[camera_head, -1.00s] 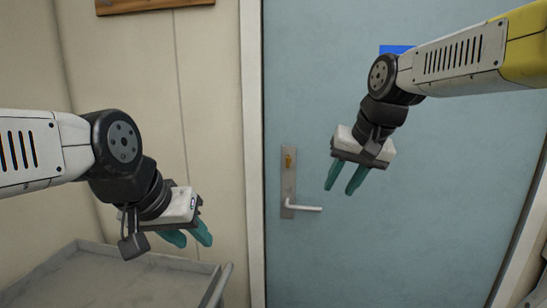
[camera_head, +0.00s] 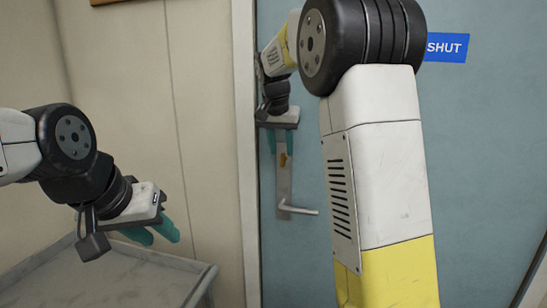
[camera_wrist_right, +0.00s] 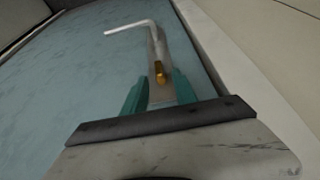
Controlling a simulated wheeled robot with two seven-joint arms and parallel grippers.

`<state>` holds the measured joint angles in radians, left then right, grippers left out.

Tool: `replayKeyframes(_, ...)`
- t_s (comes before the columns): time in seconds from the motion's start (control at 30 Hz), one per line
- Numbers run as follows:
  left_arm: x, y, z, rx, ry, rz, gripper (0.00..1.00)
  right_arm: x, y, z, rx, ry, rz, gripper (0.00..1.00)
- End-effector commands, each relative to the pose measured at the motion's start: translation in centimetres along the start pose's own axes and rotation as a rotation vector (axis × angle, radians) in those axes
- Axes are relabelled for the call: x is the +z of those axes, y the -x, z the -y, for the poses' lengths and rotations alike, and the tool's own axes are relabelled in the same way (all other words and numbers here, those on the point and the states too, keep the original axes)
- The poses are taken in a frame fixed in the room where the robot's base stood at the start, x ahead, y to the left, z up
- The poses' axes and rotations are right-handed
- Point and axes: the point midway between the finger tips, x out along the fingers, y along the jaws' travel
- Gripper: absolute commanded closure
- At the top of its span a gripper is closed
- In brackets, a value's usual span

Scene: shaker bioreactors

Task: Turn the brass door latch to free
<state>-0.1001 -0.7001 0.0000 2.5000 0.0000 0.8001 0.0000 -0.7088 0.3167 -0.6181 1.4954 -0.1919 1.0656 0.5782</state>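The brass latch (camera_head: 283,159) sits on the upper part of a metal plate (camera_head: 284,185) on the blue door (camera_head: 300,270). My right gripper (camera_head: 281,146) is in front of the top of the plate, fingers pointing down, level with or just above the latch. In the right wrist view the latch (camera_wrist_right: 160,73) appears in the gap between the teal fingertips, which are apart; I cannot tell whether either touches it. My left gripper (camera_head: 153,234) is open and empty, left of the door frame.
A silver lever handle (camera_head: 300,210) sticks out to the right low on the plate. A grey cart (camera_head: 110,275) stands at the lower left under my left gripper. A blue "SHUT" sign (camera_head: 447,47) is on the door, and a pale frame (camera_head: 246,200) edges it.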

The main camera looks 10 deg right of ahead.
Motion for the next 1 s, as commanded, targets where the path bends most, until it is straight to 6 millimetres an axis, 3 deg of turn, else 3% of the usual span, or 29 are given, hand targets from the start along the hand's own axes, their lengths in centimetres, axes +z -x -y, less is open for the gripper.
replayKeyframes(0.23,0.0,0.0,0.0,0.000,0.000,0.000,0.64,0.0,-3.4,0.0,0.000,0.001,0.001,0.66)
replayKeyframes(0.6,0.0,0.0,0.0,0.000,0.000,0.000,0.64,0.0,-4.0,0.0,-0.002,0.000,-0.001,0.66)
replayKeyframes(0.77,0.0,0.0,0.0,0.000,0.000,0.000,0.64,0.0,-4.0,0.0,-0.002,0.000,-0.001,0.98)
replayKeyframes(1.0,0.0,0.0,0.0,0.000,0.000,0.000,0.64,0.0,-4.0,0.0,-0.001,0.001,-0.001,1.00)
